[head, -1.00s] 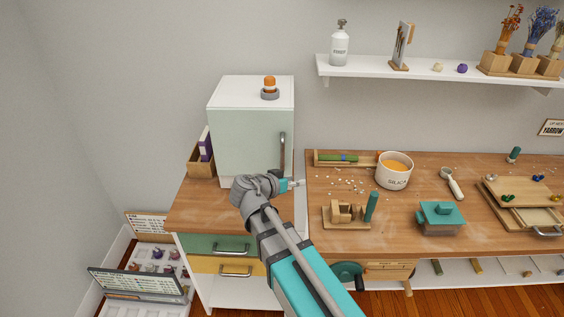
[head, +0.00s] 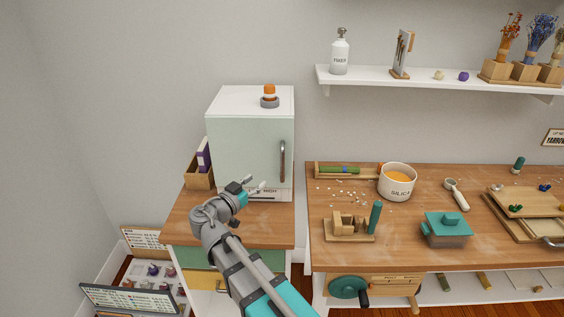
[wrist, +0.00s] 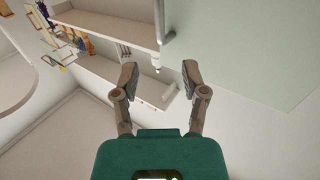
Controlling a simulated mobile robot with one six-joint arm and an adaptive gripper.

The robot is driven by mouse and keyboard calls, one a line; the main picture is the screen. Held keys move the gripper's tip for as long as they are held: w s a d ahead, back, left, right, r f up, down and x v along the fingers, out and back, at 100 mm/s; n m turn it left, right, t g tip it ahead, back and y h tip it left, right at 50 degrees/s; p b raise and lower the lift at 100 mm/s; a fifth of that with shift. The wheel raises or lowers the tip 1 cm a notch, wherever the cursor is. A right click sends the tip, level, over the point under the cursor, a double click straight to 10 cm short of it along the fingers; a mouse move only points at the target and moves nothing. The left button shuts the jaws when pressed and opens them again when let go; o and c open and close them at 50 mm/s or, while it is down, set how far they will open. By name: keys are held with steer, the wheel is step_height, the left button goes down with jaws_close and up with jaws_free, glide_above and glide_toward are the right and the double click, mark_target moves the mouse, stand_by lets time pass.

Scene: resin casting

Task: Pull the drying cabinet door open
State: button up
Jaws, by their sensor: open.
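The drying cabinet (head: 248,101) is a white box with a pale green door (head: 243,150), standing on the wooden counter. The door looks shut. Its upright grey handle (head: 283,161) is near the door's right edge. My gripper (head: 256,185) is open and empty, in front of the lower door, left of and below the handle. In the wrist view my gripper (wrist: 159,74) has its fingers spread. The handle (wrist: 161,22) shows beyond the fingertips, apart from them, with the green door (wrist: 235,45) to its right.
An orange-capped item (head: 269,95) stands on the cabinet. A wooden box (head: 199,178) is to its left. The workbench (head: 410,258) at right holds a silica pot (head: 397,183), a teal-lidded box (head: 446,228) and a wooden jig (head: 348,231). A wall shelf (head: 430,80) hangs above.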

mark_target(281, 162)
steer(key=x, duration=1.3)
steer(key=shift+w+d, duration=0.2)
steer(key=shift+w, duration=0.1)
steer(key=shift+c, duration=0.2)
jaws_close()
